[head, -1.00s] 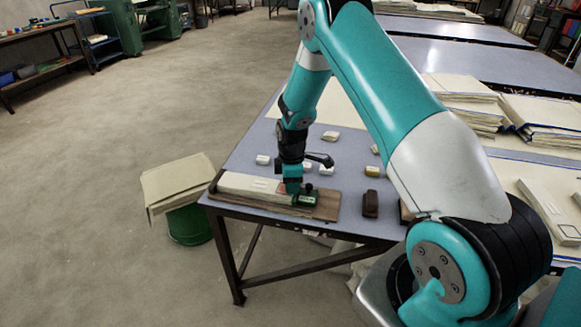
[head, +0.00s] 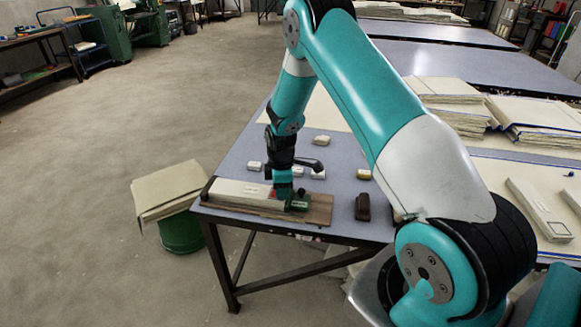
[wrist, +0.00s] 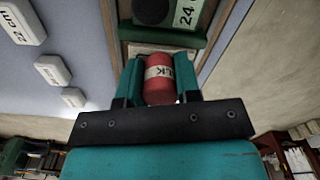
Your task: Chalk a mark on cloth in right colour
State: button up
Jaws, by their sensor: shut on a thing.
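My gripper (wrist: 157,78) is shut on a red chalk stick (wrist: 159,84) with a white label ending in "LK". In the head view my gripper (head: 283,192) is low over the wooden board, at the right end of a folded off-white cloth (head: 238,190). I cannot tell whether the chalk touches the cloth, and no mark can be made out.
Several small white blocks (head: 318,173) lie behind the gripper; some carry size labels in the wrist view (wrist: 53,70). A dark brown block (head: 362,207) stands right of the board. A green bin (head: 181,235) under cloth stands off the table's left end.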

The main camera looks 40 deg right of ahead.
jog(key=shift+s+d+r, duration=0.2)
jog(key=shift+s, duration=0.05)
notch_tip(320, 180, up, 2)
jog(key=shift+w+a+r+p, duration=0.15)
jog(key=shift+r+p, duration=0.1)
jog(key=shift+p, duration=0.65)
jog(key=shift+r+p, duration=0.5)
jog(key=shift+r, duration=0.2)
jog(key=shift+r+p, duration=1.35)
jog(key=shift+r, duration=0.55)
